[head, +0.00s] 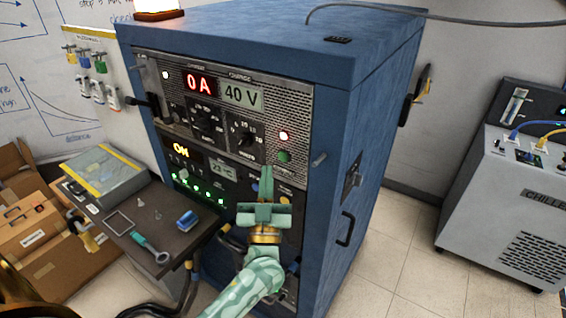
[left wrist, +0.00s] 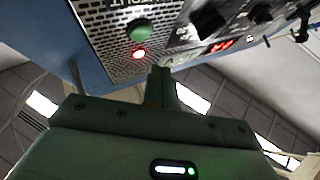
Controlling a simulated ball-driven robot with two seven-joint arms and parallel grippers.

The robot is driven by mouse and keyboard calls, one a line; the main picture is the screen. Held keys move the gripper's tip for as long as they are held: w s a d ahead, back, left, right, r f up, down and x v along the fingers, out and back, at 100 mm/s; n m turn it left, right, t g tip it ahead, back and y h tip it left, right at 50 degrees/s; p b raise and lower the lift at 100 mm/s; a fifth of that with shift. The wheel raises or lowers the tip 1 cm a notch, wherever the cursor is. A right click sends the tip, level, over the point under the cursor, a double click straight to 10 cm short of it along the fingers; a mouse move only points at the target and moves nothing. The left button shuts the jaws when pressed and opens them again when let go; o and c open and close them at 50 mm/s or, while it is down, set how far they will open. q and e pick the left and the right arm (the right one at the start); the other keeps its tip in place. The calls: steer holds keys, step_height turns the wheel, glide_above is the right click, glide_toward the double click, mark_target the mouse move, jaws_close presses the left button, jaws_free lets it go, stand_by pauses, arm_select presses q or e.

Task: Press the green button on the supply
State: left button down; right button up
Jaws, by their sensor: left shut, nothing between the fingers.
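The supply is a tall blue cabinet (head: 390,95) with a dark front panel. The green button (head: 284,156) sits at the right of its upper panel, just below a lit red lamp (head: 284,136). My left gripper (head: 265,172) is shut and empty, pointing up at the panel, a little below and left of the button in the head view. In the left wrist view, the shut fingers (left wrist: 160,78) point toward the panel, with the green button (left wrist: 140,31) and lit red lamp (left wrist: 138,54) beyond the tips. The fingertips look apart from the button. My right gripper is not in view.
The displays read 0 A (head: 199,85) and 40 V (head: 241,95). A small handle (head: 319,159) sticks out right of the button. A chiller (head: 510,195) stands at right.

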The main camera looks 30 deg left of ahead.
mark_target(279, 147)
arm_select(q)
steer(key=shift+w+d, duration=0.1)
steer(key=shift+w, duration=1.45)
stand_by(0.9)
steer(key=shift+w, duration=0.4)
steer(key=shift+w+d, duration=0.1)
steer(key=shift+w, duration=0.25)
stand_by(0.5)
steer(key=shift+s, duration=0.1)
steer(key=shift+s+p, duration=0.3)
steer(key=shift+s, duration=0.4)
